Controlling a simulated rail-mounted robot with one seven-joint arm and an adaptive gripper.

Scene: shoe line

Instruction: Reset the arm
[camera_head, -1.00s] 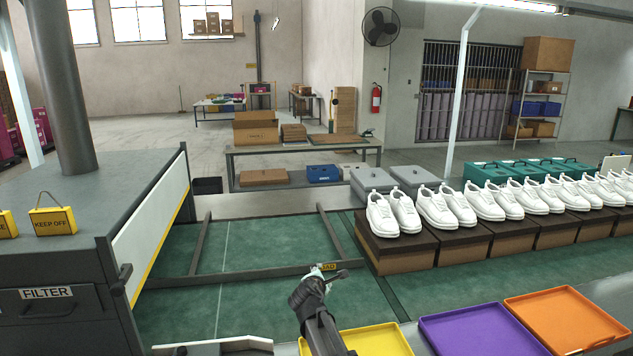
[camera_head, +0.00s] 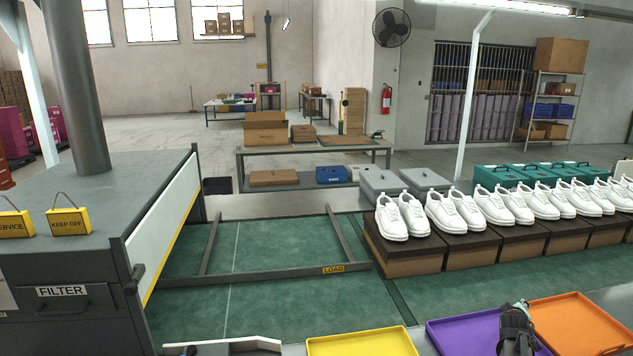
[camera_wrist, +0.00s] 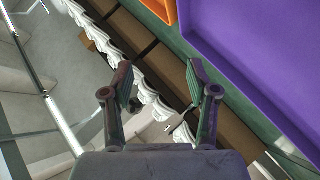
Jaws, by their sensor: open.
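My gripper (camera_head: 514,308) is at the lower right of the head view, in front of the purple tray (camera_head: 450,335) and near the orange tray (camera_head: 580,325). In the wrist view my gripper (camera_wrist: 160,85) shows two fingers spread apart with nothing between them. It is open and empty. Beyond the fingers, the wrist view shows white shoes (camera_wrist: 152,103) on brown boxes and the purple tray (camera_wrist: 265,65) at the upper right.
A row of white shoe pairs (camera_head: 402,215) stands on brown boxes (camera_head: 410,257) at the right. A yellow tray (camera_head: 362,342) lies at the front. A dark frame marked LOAD (camera_head: 335,269) lies on the green surface (camera_head: 275,305), which has free room. A grey FILTER cabinet (camera_head: 65,315) stands at left.

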